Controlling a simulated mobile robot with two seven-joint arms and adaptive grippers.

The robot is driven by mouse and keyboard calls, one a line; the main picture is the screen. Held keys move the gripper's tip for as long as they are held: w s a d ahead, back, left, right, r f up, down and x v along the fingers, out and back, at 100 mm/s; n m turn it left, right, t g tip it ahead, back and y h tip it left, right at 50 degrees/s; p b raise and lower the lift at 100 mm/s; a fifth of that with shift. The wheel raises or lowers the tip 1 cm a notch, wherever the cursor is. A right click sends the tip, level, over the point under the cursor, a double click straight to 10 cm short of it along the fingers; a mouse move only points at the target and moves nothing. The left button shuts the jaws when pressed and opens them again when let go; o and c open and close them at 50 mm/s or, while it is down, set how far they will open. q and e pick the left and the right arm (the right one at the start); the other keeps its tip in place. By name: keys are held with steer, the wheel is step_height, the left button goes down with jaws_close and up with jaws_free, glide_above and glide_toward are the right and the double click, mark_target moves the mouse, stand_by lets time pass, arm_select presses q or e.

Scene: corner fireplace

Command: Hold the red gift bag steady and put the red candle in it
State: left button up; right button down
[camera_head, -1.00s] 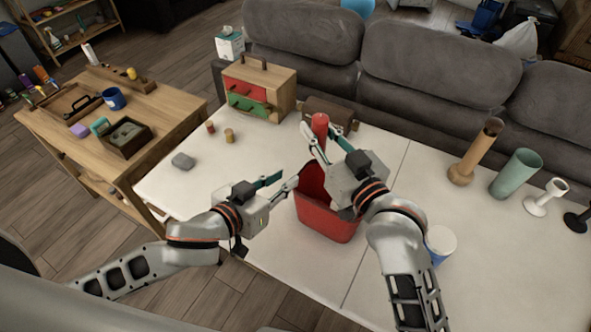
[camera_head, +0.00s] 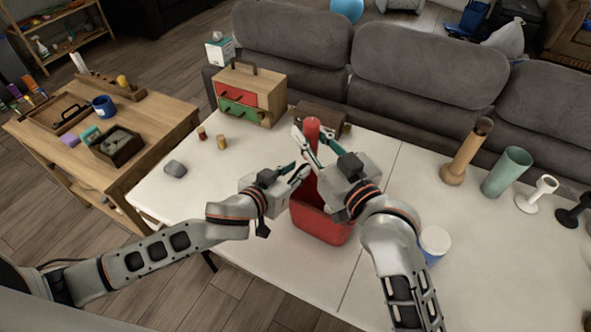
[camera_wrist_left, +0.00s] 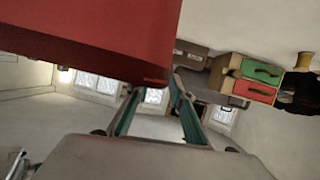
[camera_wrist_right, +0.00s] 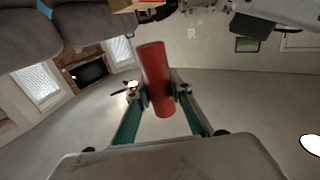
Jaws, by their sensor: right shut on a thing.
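The red gift bag (camera_head: 322,225) stands on the white table, its upper part partly hidden by my right gripper. It fills the upper left of the left wrist view (camera_wrist_left: 80,40). My right gripper (camera_head: 308,146) is shut on the red candle (camera_head: 312,129) and holds it roughly upright above the far side of the bag. The candle shows between the fingers in the right wrist view (camera_wrist_right: 155,70). My left gripper (camera_head: 298,170) is open at the bag's left rim. In the left wrist view the bag's edge is close to its fingertips; I cannot tell whether they touch.
A wooden drawer box (camera_head: 262,90) and a brown box (camera_head: 322,113) stand behind the bag. A white and blue cup (camera_head: 434,242) is near my right forearm. Vases (camera_head: 507,172) and candle holders (camera_head: 538,193) stand at the right.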

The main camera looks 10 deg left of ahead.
arm_select(q)
jaws_close()
arm_select(e)
steer(key=shift+f, duration=3.05)
